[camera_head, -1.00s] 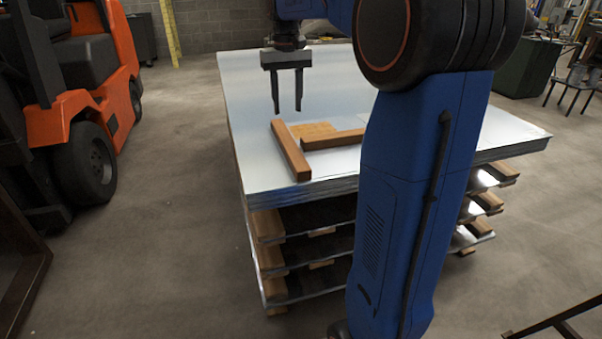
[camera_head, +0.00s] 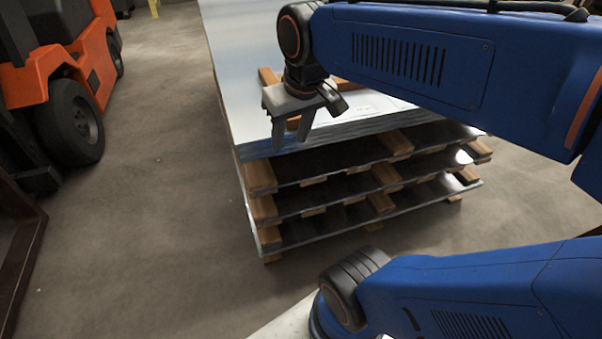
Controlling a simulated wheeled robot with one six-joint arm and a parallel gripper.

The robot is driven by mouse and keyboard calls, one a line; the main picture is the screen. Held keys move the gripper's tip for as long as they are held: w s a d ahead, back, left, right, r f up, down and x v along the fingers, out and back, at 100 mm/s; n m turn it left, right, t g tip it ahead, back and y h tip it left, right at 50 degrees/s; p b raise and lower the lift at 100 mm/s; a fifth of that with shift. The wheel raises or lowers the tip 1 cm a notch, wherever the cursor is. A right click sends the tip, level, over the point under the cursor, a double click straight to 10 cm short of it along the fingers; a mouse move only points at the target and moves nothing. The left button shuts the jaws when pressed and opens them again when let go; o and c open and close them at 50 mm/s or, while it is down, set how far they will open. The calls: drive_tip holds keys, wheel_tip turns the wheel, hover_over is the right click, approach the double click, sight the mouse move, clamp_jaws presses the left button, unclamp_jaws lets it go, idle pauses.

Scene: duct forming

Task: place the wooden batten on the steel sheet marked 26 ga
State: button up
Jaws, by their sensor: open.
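The top steel sheet (camera_head: 236,50) is a bright flat sheet on a stack; no 26 ga mark can be read. A wooden batten (camera_head: 267,76) lies on it near the front left, mostly hidden behind my gripper. A second wooden batten (camera_head: 342,83) shows only partly between my gripper and my arm. My gripper (camera_head: 290,143) is open, fingers pointing down, in front of the first batten and over the stack's front edge in the picture.
Below the top sheets, more sheets sit in layers on wooden spacers (camera_head: 263,210). An orange forklift (camera_head: 60,60) stands at the left. The concrete floor (camera_head: 150,200) between forklift and stack is clear. My arm hides the right part of the sheet.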

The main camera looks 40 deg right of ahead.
drive_tip(key=s+a+f+t, duration=0.1)
drive_tip(key=s+f, duration=0.5)
drive_tip(key=shift+a+n, duration=0.25)
drive_tip(key=shift+n, duration=0.05)
idle(0.9)
